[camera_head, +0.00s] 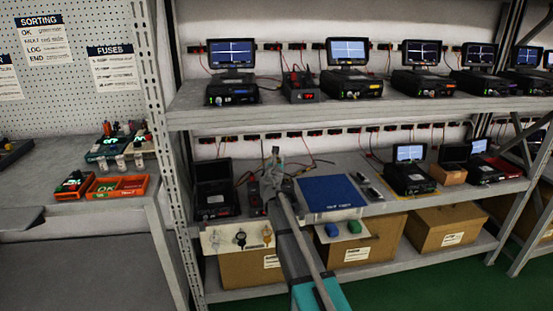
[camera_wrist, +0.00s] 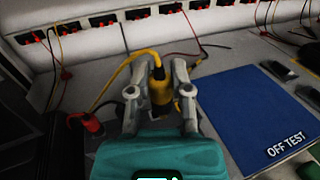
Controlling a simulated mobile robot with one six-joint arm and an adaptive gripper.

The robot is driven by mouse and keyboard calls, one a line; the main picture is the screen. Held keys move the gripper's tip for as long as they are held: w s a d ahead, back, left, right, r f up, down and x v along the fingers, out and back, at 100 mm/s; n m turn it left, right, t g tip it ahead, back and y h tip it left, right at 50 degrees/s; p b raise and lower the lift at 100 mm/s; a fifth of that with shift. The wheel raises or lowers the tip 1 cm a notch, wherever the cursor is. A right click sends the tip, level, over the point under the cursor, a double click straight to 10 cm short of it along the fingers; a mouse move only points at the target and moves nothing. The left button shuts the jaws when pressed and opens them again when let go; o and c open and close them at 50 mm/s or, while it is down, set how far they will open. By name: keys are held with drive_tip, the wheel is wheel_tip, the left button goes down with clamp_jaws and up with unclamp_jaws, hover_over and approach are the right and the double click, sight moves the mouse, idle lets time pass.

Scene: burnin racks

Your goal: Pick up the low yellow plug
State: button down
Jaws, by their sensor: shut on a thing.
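The yellow plug (camera_wrist: 160,96), with a dark tip and a yellow cable (camera_wrist: 118,72) looping away to the left, is between the two fingers of my gripper (camera_wrist: 161,100) in the wrist view. My gripper is shut on it. In the head view my gripper (camera_head: 273,172) is over the lower shelf, left of the blue mat, and my arm largely hides the plug there. I cannot tell whether the plug touches the shelf.
The blue OFF TEST mat (camera_head: 331,193) lies right of my gripper. A row of red sockets (camera_wrist: 103,20) runs along the back wall. A black open case (camera_head: 214,198) stands left; a small monitor (camera_head: 409,153) stands right.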

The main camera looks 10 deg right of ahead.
drive_tip(key=s+r+p, duration=0.3)
drive_tip(key=s+r, duration=0.1)
drive_tip(key=s, duration=0.5)
drive_tip(key=shift+s+r, duration=0.15)
idle(0.4)
drive_tip(key=w+d+f+b, duration=0.2)
drive_tip(key=w+f+b, duration=0.1)
drive_tip(key=w, duration=0.4)
drive_tip(key=w+d+f+b, duration=0.2)
drive_tip(key=w+d+f, duration=0.1)
drive_tip(key=w, duration=0.4)
drive_tip(key=shift+b, duration=0.4)
drive_tip(key=shift+d, duration=0.1)
drive_tip(key=shift+f, duration=0.15)
drive_tip(key=shift+f+b, duration=1.65)
drive_tip(key=shift+b, duration=0.1)
drive_tip(key=shift+f+b, duration=0.8)
idle(2.0)
